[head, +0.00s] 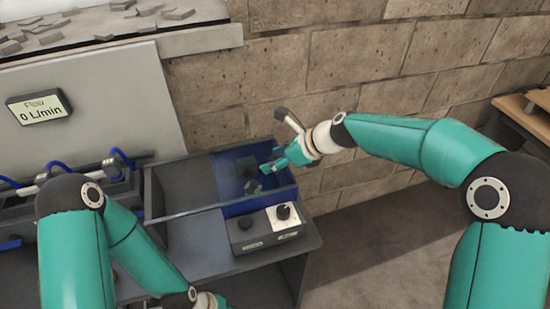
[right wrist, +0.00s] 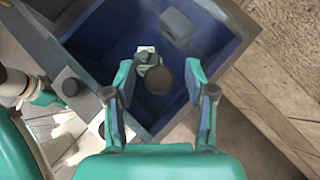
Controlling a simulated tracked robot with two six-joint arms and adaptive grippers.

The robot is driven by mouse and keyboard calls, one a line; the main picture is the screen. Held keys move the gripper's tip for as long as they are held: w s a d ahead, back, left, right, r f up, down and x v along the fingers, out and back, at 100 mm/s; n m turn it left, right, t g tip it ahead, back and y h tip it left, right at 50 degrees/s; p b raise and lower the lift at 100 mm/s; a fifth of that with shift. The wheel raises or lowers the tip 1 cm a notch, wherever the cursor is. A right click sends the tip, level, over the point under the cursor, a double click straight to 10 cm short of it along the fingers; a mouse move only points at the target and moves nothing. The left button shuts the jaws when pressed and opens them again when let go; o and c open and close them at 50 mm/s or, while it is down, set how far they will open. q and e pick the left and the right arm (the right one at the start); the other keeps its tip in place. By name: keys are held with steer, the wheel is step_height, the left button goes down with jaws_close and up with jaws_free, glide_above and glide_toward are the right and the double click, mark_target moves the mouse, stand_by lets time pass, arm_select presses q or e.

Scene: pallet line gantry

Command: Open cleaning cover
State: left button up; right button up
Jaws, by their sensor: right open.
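A grey-framed station box (head: 180,212) has a blue-walled compartment (head: 235,160) at its right side; the same compartment shows in the right wrist view (right wrist: 110,45). Inside it is a dark round knob (right wrist: 158,80) on a small metal bracket. I cannot tell for sure which part is the cleaning cover; a flat grey panel (head: 184,183) lies left of the blue compartment. My right gripper (head: 266,169) is open over the compartment, its fingers either side of the knob in the wrist view, apparently not touching it. My left gripper (head: 218,301) is low at the bottom edge, mostly cut off.
A control box with two dark knobs (head: 264,229) sits at the front of the station. A flow display (head: 39,107) reads 0 L/min. Blue-hosed fittings (head: 60,166) stand at left. A stone wall (head: 350,70) closes the back. Floor at right is clear.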

steer(key=shift+w+a+f, duration=0.1)
steer(key=shift+a+f, duration=0.1)
steer(key=shift+f, duration=0.05)
jaws_close()
stand_by(0.3)
